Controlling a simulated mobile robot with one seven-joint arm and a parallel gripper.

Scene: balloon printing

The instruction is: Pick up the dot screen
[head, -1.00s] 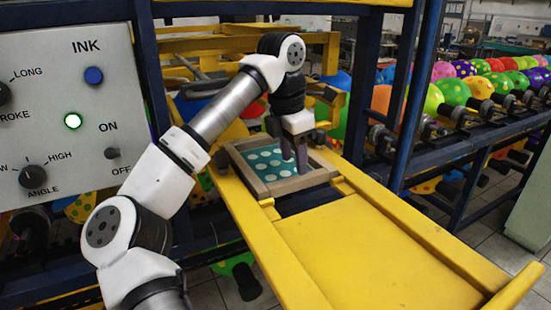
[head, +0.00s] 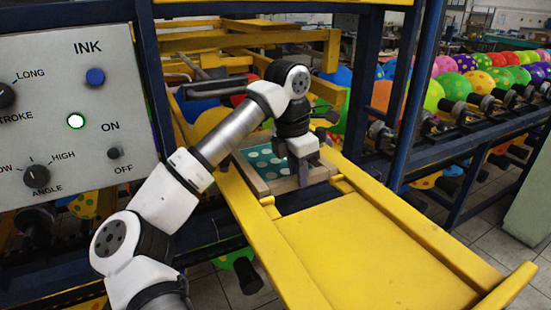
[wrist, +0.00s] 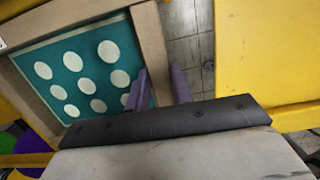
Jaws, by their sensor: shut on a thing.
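The dot screen (head: 262,160) is a teal panel with white dots in a wooden frame. It lies at the far end of the yellow rails, and the arm and gripper hide part of it. In the wrist view the dot screen (wrist: 70,62) fills the upper left. My gripper (head: 302,174) points down at the frame's near right part. In the wrist view the two purple fingers of my gripper (wrist: 159,88) stand on either side of one wooden frame bar, shut on it. Whether the screen is lifted off its support cannot be told.
A flat yellow plate (head: 375,250) with raised rails extends toward the front. A control panel (head: 70,120) with knobs and a lit button stands at the left. Blue posts (head: 395,85) and a rack of colourful balloons (head: 480,80) are at the right.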

